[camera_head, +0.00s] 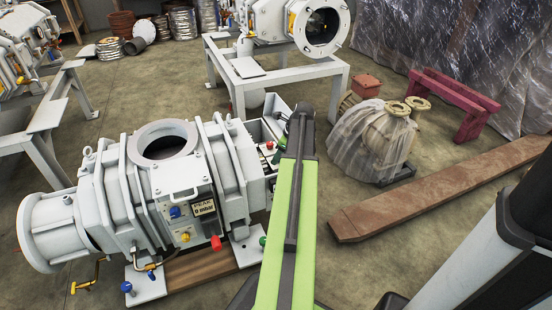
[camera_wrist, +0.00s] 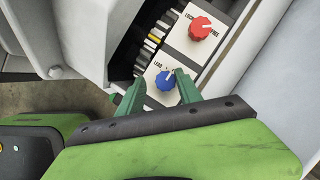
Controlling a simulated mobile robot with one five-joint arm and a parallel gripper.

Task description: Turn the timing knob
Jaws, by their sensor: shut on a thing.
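A blue knob (camera_wrist: 165,80) with a white pointer line sits on a white plate whose label reads "LEAD" at its left. No label reading "timing" is legible. My gripper (camera_wrist: 159,84) has its two green fingers on either side of the blue knob and is shut on it. In the head view my green arm reaches over the right end of the grey vacuum pump (camera_head: 125,190). The arm hides the blue knob and the gripper there.
A red knob (camera_wrist: 200,28) on a plate marked "LOCK" and "FREE" is just beyond the blue knob. A dark toothed strip (camera_wrist: 150,45) runs beside the plates. The pump's front has a "0 mbar" display (camera_head: 204,208). A wooden beam (camera_head: 440,190) lies on the floor at right.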

